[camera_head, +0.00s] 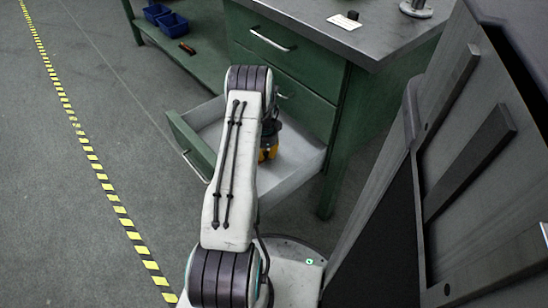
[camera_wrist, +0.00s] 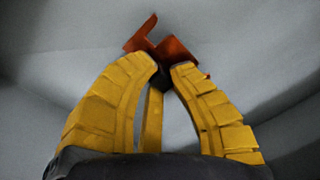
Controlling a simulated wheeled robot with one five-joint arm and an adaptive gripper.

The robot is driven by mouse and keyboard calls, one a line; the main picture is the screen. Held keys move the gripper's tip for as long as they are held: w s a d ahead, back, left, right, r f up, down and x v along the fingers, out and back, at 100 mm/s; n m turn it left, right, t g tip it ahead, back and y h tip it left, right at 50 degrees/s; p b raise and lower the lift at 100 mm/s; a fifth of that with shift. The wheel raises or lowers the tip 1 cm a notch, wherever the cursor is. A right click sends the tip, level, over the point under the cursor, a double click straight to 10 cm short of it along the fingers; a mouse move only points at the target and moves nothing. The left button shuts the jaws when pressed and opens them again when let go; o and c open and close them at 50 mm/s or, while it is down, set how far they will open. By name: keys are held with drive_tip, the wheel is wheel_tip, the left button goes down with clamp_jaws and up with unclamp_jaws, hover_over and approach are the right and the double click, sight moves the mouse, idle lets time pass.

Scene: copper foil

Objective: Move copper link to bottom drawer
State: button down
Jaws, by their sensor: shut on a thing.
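The copper link (camera_wrist: 165,48), an angular copper-red piece, shows at the fingertips in the wrist view. My gripper (camera_wrist: 168,72) has yellow ribbed fingers, shut on the link. In the head view my gripper (camera_head: 268,152) is over the pulled-out bottom drawer (camera_head: 297,165), mostly behind my arm. The drawer has a green front and a pale grey inside. In the wrist view a pale grey surface lies behind the link. I cannot tell whether the link touches it.
The green cabinet (camera_head: 345,135) has closed upper drawers (camera_head: 290,60) and a grey top (camera_head: 330,30) bearing a white card with a dark item. Blue bins (camera_head: 165,16) sit on a low green shelf at the upper left. A grey panelled structure (camera_head: 480,150) stands close at right. Open floor lies left.

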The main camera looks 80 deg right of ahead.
drive_tip(key=shift+s+d+f+b, duration=0.25)
drive_tip(key=shift+d+f+b, duration=0.25)
drive_tip(key=shift+b, duration=0.45)
drive_tip(key=s+d+b, duration=0.1)
drive_tip(key=b, duration=0.1)
drive_tip(key=s+d+b, duration=0.1)
drive_tip(key=b, duration=0.2)
drive_tip(key=shift+d+f, duration=0.2)
drive_tip(key=shift+d, duration=0.05)
drive_tip(key=shift+w+f+b, duration=0.1)
drive_tip(key=shift+f+b, duration=0.15)
drive_tip(key=shift+b, duration=1)
drive_tip(key=shift+a+b, duration=0.1)
drive_tip(key=shift+b, duration=0.2)
drive_tip(key=c, duration=1.2)
unclamp_jaws()
drive_tip(key=shift+c, duration=0.2)
drive_tip(key=shift+r+p, duration=0.2)
drive_tip(key=shift+p, duration=0.1)
drive_tip(key=r+p, duration=0.2)
drive_tip(key=p, duration=0.1)
drive_tip(key=r+p, duration=0.2)
drive_tip(key=p, duration=0.1)
drive_tip(key=r+p, duration=0.3)
drive_tip(key=p, duration=0.1)
drive_tip(key=shift+a, duration=0.3)
